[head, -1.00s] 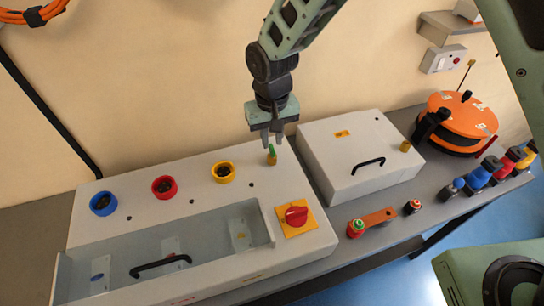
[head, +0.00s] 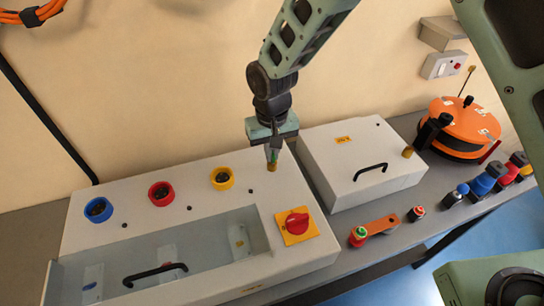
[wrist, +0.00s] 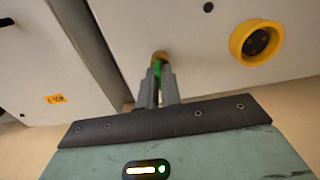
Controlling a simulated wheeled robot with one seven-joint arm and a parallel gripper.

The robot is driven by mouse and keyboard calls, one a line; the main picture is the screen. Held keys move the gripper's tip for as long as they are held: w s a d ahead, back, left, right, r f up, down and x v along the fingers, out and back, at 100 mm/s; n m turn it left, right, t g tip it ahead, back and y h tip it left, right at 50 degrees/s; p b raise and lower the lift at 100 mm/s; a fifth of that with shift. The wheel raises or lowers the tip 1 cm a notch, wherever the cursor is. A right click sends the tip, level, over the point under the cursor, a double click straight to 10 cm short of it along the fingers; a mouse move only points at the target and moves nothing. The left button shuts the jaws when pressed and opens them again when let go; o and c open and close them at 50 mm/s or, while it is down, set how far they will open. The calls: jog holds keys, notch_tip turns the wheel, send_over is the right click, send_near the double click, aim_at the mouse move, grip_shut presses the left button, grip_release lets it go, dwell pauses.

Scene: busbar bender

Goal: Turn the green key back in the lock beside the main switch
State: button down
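The green key (wrist: 157,69) stands in a brass lock (wrist: 160,56) in the wrist view. In the head view the brass lock (head: 271,167) is on the light grey box's top, near its back right, and the key is mostly hidden by the fingers. My gripper (head: 272,155) points down over the lock. In the wrist view its two fingers (wrist: 157,82) are close together with the green key between them, and it appears shut on the key. The main switch (head: 297,223), a red knob on a yellow plate, is at the box's front right.
Blue (head: 98,209), red (head: 161,194) and yellow (head: 222,178) ringed sockets line the box's back. A lidded box (head: 345,165) with a black handle stands close on the right. An orange reel (head: 465,125) and colored plugs (head: 483,183) lie farther right.

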jog(key=n, duration=0.5)
jog(key=shift+n, duration=0.4)
jog(key=n+p, duration=0.1)
jog(key=n, duration=0.2)
jog(key=shift+r, duration=0.1)
jog(key=n, duration=0.2)
jog(key=shift+n+p, duration=0.4)
jog(key=n+p, duration=0.1)
jog(key=n, duration=0.1)
jog(key=shift+n, duration=0.4)
jog(key=shift+n+p, duration=0.45)
jog(key=shift+n, duration=0.95)
